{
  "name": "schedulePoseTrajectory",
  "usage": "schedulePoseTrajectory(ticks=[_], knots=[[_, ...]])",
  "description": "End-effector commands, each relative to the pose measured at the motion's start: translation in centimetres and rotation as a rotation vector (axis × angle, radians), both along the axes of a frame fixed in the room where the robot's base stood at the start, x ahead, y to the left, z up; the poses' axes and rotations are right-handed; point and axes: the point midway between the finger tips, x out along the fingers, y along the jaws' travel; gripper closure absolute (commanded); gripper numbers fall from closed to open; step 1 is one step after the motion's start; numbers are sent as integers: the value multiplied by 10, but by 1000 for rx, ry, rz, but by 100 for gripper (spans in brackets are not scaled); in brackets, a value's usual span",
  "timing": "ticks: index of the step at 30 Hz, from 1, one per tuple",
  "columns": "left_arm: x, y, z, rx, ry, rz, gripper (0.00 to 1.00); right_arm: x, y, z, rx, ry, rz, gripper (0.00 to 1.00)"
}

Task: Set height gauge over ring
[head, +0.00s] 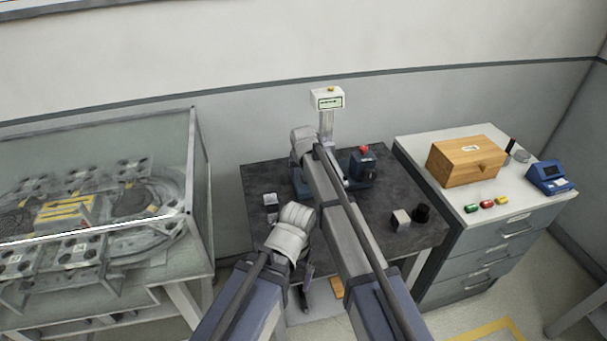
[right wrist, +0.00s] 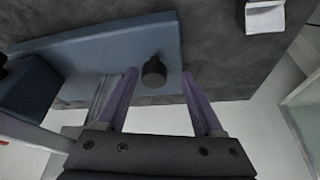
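The height gauge (head: 327,102) stands upright at the back of the dark table, with a white display head on a grey column. My right arm covers much of its lower part. In the right wrist view, my right gripper (right wrist: 160,72) is open, with its two fingers apart over a blue base (right wrist: 95,45). A dark round knob-like part (right wrist: 154,74) shows between the fingers; I cannot tell whether they touch it. I cannot make out the ring for certain. My left gripper (head: 305,287) hangs by the table's front edge, its fingers mostly hidden.
On the dark table (head: 385,235) are a blue device with a red top (head: 363,164), a black cup (head: 422,213), a grey block (head: 401,219) and a small silver block (head: 270,200). A glass case (head: 200,150) stands left. A drawer cabinet (head: 480,245) with a wooden box (head: 466,160) stands right.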

Motion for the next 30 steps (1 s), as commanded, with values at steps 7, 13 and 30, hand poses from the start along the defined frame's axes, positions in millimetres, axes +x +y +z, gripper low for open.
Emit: schedulePoseTrajectory(ticks=[7, 13, 30], knots=[[0, 0, 2, 0, 0, 0, 0, 0, -1, 2, -1, -1, -2, 31], [0, 0, 14, 0, 0, 0, 0, -4, -2, 15, -2, -1, -1, 31], [0, 0, 73, 0, 0, -1, 0, -30, -2, 73, 0, 0, 0, 31]])
